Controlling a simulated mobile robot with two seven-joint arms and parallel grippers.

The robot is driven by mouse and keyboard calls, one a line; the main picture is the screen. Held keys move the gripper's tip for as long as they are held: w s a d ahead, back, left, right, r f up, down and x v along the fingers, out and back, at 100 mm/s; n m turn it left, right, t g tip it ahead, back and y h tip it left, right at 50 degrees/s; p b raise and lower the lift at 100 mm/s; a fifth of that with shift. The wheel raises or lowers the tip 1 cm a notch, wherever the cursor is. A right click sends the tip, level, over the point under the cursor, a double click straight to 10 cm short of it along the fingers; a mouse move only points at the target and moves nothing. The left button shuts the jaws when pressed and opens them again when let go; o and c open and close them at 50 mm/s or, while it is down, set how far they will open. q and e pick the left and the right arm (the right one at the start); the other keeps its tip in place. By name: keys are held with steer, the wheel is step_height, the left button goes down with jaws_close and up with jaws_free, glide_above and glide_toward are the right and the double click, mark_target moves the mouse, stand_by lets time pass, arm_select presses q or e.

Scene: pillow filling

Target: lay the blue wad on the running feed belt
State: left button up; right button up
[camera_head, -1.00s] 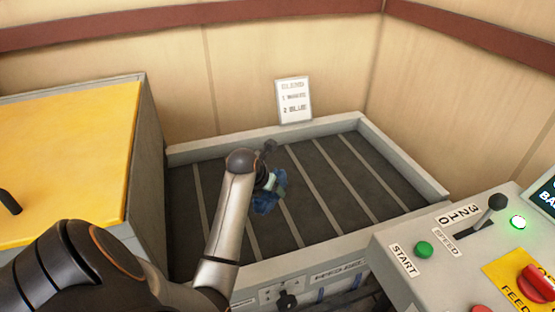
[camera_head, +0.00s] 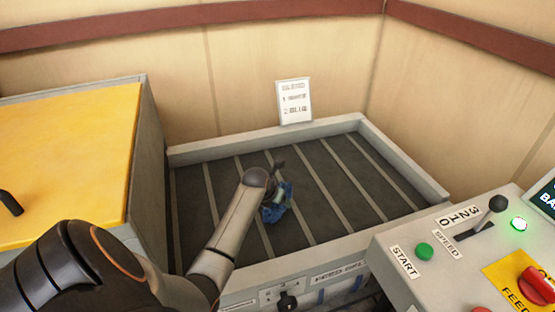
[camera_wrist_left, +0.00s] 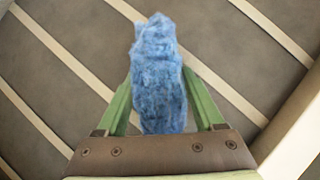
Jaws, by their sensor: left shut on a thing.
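The blue wad (camera_head: 276,203) is a fuzzy, elongated lump. It also shows large in the left wrist view (camera_wrist_left: 158,75), between the green fingers. My left gripper (camera_head: 272,193) is shut on it over the middle of the feed belt (camera_head: 330,200). The belt is dark with pale cross slats. I cannot tell whether the wad touches the belt. The fingertips are partly hidden behind the wad in the wrist view. My right gripper is not in view.
Pale raised walls (camera_head: 405,165) edge the belt. A yellow-topped cabinet (camera_head: 60,160) stands at left. A control panel (camera_head: 430,280) with a green start button (camera_head: 424,251) and a speed lever (camera_head: 497,203) is at right. A sign (camera_head: 294,100) stands at the back.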

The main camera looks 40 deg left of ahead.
arm_select(q)
steer(key=shift+f, duration=0.25)
steer(key=shift+f, duration=0.35)
steer(key=o, duration=1.4)
steer(key=shift+r, duration=0.2)
steer(key=v, duration=1.2)
steer(key=shift+r, duration=0.45)
